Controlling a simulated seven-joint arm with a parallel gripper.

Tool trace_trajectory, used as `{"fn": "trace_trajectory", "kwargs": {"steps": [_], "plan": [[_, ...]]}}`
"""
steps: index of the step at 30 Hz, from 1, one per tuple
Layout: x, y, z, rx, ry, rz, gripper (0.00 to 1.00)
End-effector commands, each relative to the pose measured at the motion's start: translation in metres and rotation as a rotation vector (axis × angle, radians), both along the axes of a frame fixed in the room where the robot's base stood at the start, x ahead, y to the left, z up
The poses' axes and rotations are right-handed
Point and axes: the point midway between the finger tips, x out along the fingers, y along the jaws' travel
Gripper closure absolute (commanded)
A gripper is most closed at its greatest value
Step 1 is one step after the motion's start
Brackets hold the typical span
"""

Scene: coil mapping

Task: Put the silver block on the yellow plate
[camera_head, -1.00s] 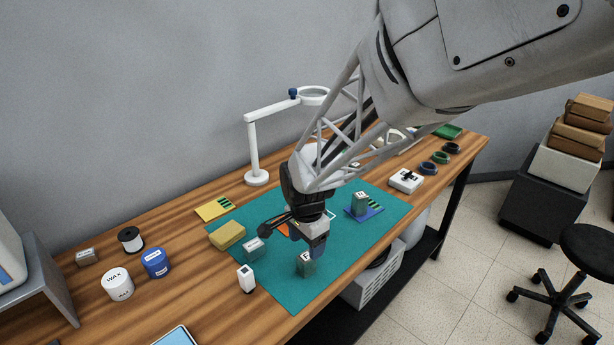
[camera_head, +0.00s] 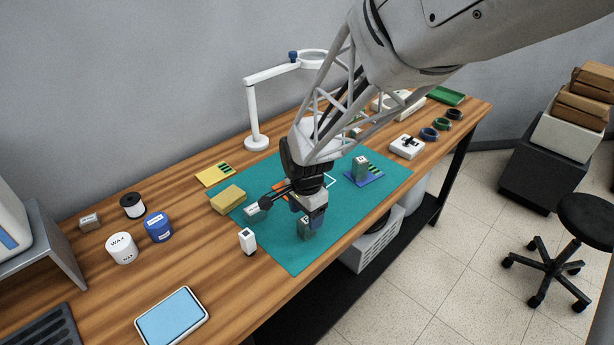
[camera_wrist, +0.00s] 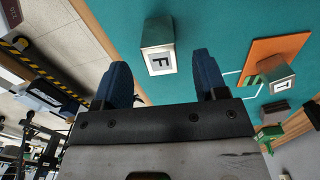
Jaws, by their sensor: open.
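Several silver-grey blocks with lettered white labels are in view; I cannot tell for sure which one the task means. One block (camera_head: 306,229) stands on the teal mat near its front edge, partly hidden by my gripper (camera_head: 315,211). In the wrist view a silver block marked F (camera_wrist: 157,47) stands just beyond my open blue fingers (camera_wrist: 160,80), apart from them. Another lettered block (camera_wrist: 277,76) sits on an orange plate. One more block (camera_head: 362,166) stands on a blue plate. The yellow plate (camera_head: 209,178) with green stripes lies empty at the mat's back left.
A yellow block (camera_head: 228,198) and a grey block (camera_head: 254,212) lie left of my gripper. A small white item (camera_head: 247,240) stands by the mat's left edge. A magnifier lamp (camera_head: 255,110) rises behind the mat. The table's front edge is close to my gripper.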

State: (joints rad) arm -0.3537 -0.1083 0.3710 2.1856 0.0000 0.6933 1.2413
Motion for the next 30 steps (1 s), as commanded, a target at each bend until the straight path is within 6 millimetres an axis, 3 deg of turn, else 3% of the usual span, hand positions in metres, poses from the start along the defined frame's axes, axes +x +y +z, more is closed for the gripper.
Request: {"fn": "trace_trajectory", "kwargs": {"steps": [8, 21, 30], "plan": [[0.0, 0.0, -0.005, -0.001, 0.001, 0.0, 0.34], [0.001, -0.001, -0.047, -0.001, 0.001, 0.0, 0.34], [0.001, -0.001, -0.052, 0.001, -0.001, 0.0, 0.34]]}}
